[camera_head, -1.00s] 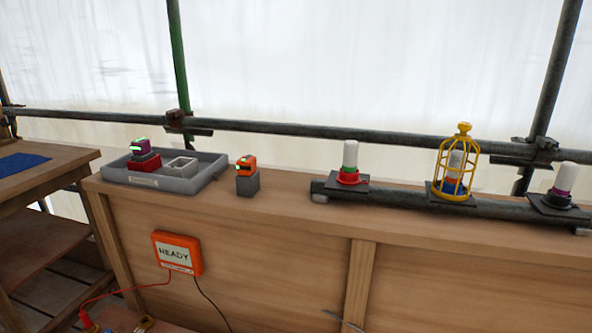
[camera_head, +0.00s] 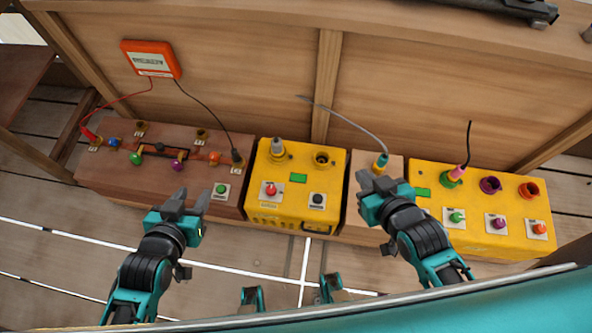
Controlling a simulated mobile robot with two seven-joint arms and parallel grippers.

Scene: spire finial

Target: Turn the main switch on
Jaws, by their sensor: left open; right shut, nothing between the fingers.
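I cannot read any label that marks the main switch. The middle yellow box (camera_head: 262,203) carries a red knob (camera_head: 270,188) and a black knob (camera_head: 317,199) on pale plates, with a green panel between them. A brown wooden box (camera_head: 112,180) at left has a green button (camera_head: 221,188) on a pale plate. My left gripper (camera_head: 192,193) is open and empty above the front of the brown box, left of the green button. My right gripper (camera_head: 374,174) is shut and empty, over the narrow wooden block between the yellow boxes, just below a teal plug (camera_head: 381,161).
A right yellow box (camera_head: 480,238) holds green, purple and orange knobs, sockets and a pink plug (camera_head: 460,171). The orange READY device (camera_head: 151,60) on the bench panel has red and black leads running to the brown box.

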